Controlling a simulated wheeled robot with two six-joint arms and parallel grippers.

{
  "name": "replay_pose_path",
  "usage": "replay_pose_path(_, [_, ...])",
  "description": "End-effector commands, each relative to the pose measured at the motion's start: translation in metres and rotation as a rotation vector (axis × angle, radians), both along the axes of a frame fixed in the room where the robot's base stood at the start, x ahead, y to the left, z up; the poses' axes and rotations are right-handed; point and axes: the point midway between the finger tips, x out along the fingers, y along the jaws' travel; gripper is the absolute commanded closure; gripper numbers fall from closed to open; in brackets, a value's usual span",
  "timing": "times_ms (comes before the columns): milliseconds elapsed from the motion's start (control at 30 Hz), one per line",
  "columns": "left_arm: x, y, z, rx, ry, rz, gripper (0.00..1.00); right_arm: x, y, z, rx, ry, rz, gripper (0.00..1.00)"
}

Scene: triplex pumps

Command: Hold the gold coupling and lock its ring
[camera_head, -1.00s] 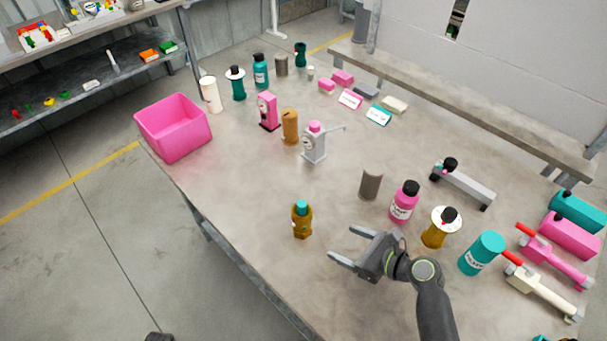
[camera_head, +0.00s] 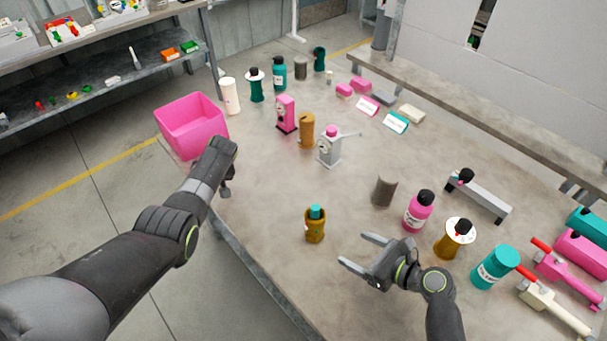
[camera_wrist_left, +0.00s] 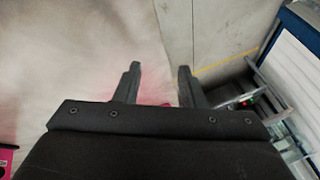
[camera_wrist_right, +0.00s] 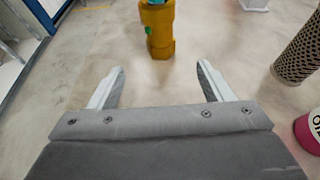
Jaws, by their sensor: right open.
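The gold coupling (camera_head: 315,228) stands upright on the table, with a teal top and a green dot on its side. It also shows at the top of the right wrist view (camera_wrist_right: 160,28), its top cut off by the frame edge. My right gripper (camera_head: 354,252) is open and empty, just right of and nearer than the coupling, with its fingers pointing toward it. My left gripper shows in the left wrist view (camera_wrist_left: 158,80) with two fingers apart and nothing between them. In the head view my left arm reaches over the table's left edge beside the pink bin.
A pink bin (camera_head: 190,124) stands at the table's left edge. Right of the coupling are a grey mesh cylinder (camera_head: 384,191), a pink bottle (camera_head: 419,212), a gold spool (camera_head: 455,238) and a teal can (camera_head: 495,266). A grey pump (camera_head: 329,149) stands behind. Bare table surrounds the coupling.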

Motion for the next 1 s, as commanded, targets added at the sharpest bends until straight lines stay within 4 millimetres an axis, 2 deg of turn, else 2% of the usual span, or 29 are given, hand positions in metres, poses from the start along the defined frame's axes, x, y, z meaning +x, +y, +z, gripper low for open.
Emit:
replay_pose_path(33, [0.002, -0.033, 0.009, -0.060, 0.030, 0.004, 0.64, 0.000, 0.000, 0.000, 0.000, 0.000, 0.000, 0.27])
replay_pose_path(167, [-0.005, -0.108, 0.031, -0.201, 0.134, 0.007, 0.64, 0.000, 0.000, 0.000, 0.000, 0.000, 0.000, 0.27])
replay_pose_path(300, [-0.021, -0.184, 0.062, -0.333, 0.262, -0.024, 0.64, 0.000, 0.000, 0.000, 0.000, 0.000, 0.000, 0.27])
replay_pose_path(400, [-0.036, -0.230, 0.086, -0.408, 0.353, -0.060, 0.64, 0.000, 0.000, 0.000, 0.000, 0.000, 0.000, 0.27])
replay_pose_path(500, [-0.051, -0.266, 0.108, -0.463, 0.436, -0.098, 0.64, 0.000, 0.000, 0.000, 0.000, 0.000, 0.000, 0.27])
replay_pose_path(600, [-0.064, -0.291, 0.125, -0.497, 0.500, -0.133, 0.64, 0.000, 0.000, 0.000, 0.000, 0.000, 0.000, 0.27])
replay_pose_path(700, [-0.072, -0.305, 0.137, -0.518, 0.541, -0.157, 0.64, 0.000, 0.000, 0.000, 0.000, 0.000, 0.000, 0.27])
replay_pose_path(867, [-0.077, -0.312, 0.143, -0.529, 0.565, -0.168, 0.64, 0.004, 0.004, -0.002, 0.001, 0.000, 0.000, 0.27])
replay_pose_path(1000, [-0.077, -0.312, 0.143, -0.529, 0.565, -0.168, 0.64, 0.015, 0.018, -0.009, 0.004, 0.000, 0.000, 0.27])
